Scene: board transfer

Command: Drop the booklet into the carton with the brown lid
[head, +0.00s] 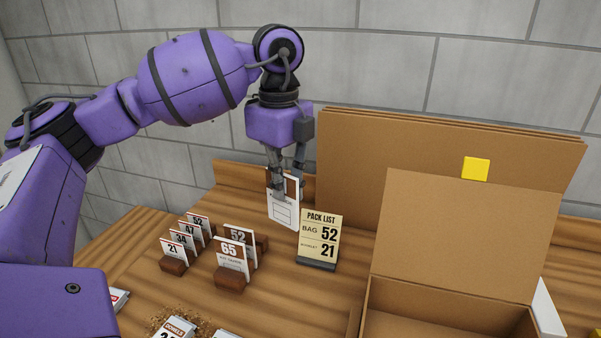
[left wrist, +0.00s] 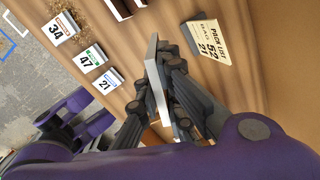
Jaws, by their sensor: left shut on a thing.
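My left gripper (head: 286,170) is shut on a thin white booklet (head: 284,212), held upright above the table, behind and left of the pack list sign (head: 320,236). In the left wrist view the booklet (left wrist: 154,78) shows nearly edge-on between the fingers; its number cannot be read. An open carton (head: 440,318) stands at the front right with its brown lid (head: 465,235) raised at the back. The gripper is well left of the carton and apart from it. The sign reads bag 52 and booklet 21. My right gripper is not in view.
Numbered cards (head: 183,243) stand in a row at the left, with a 65 card (head: 231,258) in a wooden block beside them. Labelled packs (left wrist: 92,58) lie near the front. Large brown boards (head: 345,150) with a yellow note (head: 475,169) lean behind the carton.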

